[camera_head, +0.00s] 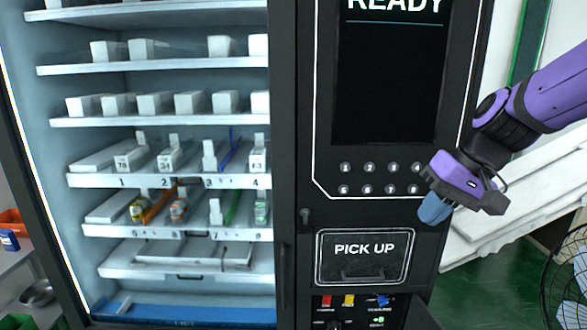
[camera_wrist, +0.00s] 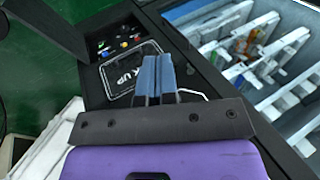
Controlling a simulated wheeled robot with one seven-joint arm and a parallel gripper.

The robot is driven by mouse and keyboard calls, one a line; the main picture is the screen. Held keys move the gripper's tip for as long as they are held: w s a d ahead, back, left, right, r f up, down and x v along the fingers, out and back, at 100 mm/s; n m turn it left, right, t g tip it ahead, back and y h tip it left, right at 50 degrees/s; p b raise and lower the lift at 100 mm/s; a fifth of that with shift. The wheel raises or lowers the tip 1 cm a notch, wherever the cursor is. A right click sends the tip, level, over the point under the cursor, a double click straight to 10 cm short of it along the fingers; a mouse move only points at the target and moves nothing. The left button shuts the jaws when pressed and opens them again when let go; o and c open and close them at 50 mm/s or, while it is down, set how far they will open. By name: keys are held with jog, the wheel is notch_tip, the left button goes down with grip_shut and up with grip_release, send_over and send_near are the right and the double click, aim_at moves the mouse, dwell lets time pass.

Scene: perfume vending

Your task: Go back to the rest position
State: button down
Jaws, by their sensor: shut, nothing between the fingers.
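My gripper (camera_head: 436,209) has blue fingertips and hangs from my purple arm at the right side of the head view. It is in front of the vending machine's black control panel (camera_head: 327,115), just right of the number buttons (camera_head: 380,178). In the wrist view my gripper (camera_wrist: 157,75) has its blue fingers close together with nothing between them. The fingers overlap the edge of the pick-up door (camera_wrist: 124,76) in that view, and I cannot tell the gap to the machine.
The vending machine's shelves (camera_head: 160,182) hold several white blocks and a few small bottles. The pick-up door (camera_head: 366,272) is below the screen (camera_head: 390,80). A black wire fan or basket (camera_head: 565,280) stands at the lower right. Green floor (camera_head: 490,290) shows between them.

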jog(key=s+d+r+t+h, duration=0.2)
jog(key=s+d, duration=0.1)
jog(key=s, duration=0.4)
jog(key=s+d+r+t+h, duration=0.1)
jog(key=s+d+r+h, duration=0.1)
jog(key=s, duration=0.5)
jog(key=shift+s+d+r+t+h, duration=0.25)
jog(key=shift+d+t+h, duration=0.25)
jog(key=shift+d, duration=0.6)
